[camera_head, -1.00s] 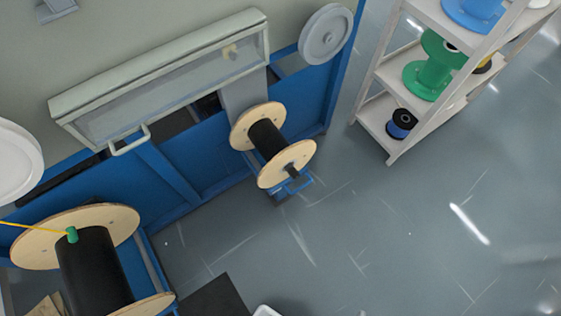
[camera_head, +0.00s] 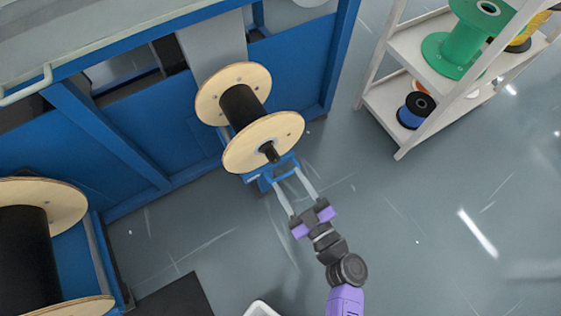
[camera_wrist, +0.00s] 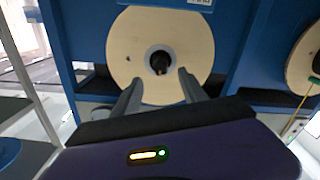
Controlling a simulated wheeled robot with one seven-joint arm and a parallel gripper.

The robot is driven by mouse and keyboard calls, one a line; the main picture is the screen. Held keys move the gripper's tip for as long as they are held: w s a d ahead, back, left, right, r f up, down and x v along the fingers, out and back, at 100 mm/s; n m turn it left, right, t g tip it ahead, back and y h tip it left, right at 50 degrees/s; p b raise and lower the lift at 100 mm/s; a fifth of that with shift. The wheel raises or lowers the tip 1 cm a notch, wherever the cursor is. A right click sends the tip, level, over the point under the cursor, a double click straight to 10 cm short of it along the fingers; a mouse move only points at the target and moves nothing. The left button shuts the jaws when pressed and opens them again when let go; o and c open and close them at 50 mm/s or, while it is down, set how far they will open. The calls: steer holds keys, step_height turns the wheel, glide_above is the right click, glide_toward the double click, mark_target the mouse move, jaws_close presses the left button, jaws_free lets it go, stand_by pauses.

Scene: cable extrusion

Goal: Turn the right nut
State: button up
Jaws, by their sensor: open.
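The right nut (camera_head: 269,152) is a small dark piece at the hub of the right wooden spool (camera_head: 262,143). In the wrist view the nut (camera_wrist: 159,62) shows as a dark round end in a grey ring, at the middle of the spool's pale flange (camera_wrist: 130,45). My gripper (camera_head: 287,176) is open and empty, its two grey fingers pointing toward the spool's lower front. In the wrist view the fingertips of my gripper (camera_wrist: 160,77) sit apart, left and right of the nut and a little below it. No contact shows.
A blue machine frame (camera_head: 120,140) stands behind the spool. A larger spool (camera_head: 50,200) is at the left. A white shelf (camera_head: 400,60) with green and blue reels stands at the right. A blue bracket (camera_head: 270,176) lies below the right spool.

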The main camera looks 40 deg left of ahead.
mark_target(276, 162)
steer(key=x, duration=0.7)
steer(key=shift+a, duration=0.2)
jaws_close()
